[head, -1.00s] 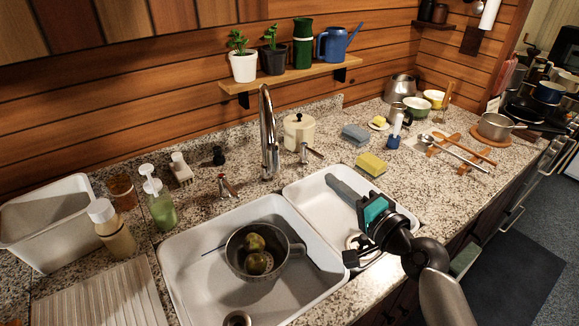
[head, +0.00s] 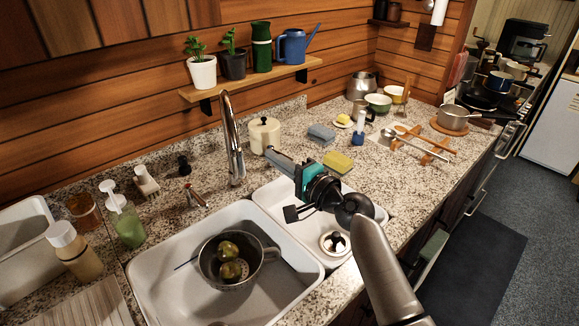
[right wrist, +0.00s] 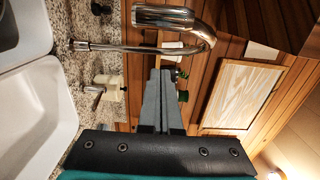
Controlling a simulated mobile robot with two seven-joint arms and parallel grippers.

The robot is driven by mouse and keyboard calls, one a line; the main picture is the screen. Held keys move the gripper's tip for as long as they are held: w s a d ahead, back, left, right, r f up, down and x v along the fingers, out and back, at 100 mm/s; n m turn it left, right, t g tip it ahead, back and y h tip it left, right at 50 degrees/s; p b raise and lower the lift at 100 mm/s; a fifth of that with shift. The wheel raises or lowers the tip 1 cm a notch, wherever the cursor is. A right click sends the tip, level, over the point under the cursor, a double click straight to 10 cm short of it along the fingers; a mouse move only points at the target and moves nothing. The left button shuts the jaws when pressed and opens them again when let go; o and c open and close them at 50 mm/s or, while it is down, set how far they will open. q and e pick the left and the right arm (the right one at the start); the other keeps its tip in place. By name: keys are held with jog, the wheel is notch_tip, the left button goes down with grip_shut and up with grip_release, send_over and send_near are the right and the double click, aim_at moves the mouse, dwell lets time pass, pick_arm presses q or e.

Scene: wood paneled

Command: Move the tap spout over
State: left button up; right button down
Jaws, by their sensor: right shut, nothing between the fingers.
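The chrome tap spout (head: 233,140) stands upright behind the divider between the two sink basins, its curved top bending over toward the front. In the right wrist view the spout (right wrist: 140,48) lies sideways across the picture, just beyond the fingertips. My right gripper (head: 271,152) is shut and empty, its grey fingers pointing left toward the spout from over the right basin. In the head view a gap shows between the fingertips and the spout. The closed fingers (right wrist: 160,75) also show in the right wrist view. The left tap handle (head: 195,197) is clear of the gripper. My left gripper is out of view.
A metal colander (head: 232,283) with green fruit sits in the left basin (head: 158,278). The right basin (head: 270,190) lies under my right arm. A plant shelf (head: 250,83) hangs above.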

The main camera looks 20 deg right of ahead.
aim_at(233, 152)
jog(key=a+p, duration=0.1)
jog(key=a, duration=0.3)
jog(key=shift+s+p, duration=0.1)
jog(key=shift+p, duration=0.2)
jog(key=shift+a, duration=0.15)
jog(key=a+p, duration=0.1)
jog(key=a, duration=0.6)
jog(key=shift+a+p, duration=0.3)
jog(key=shift+a, duration=0.1)
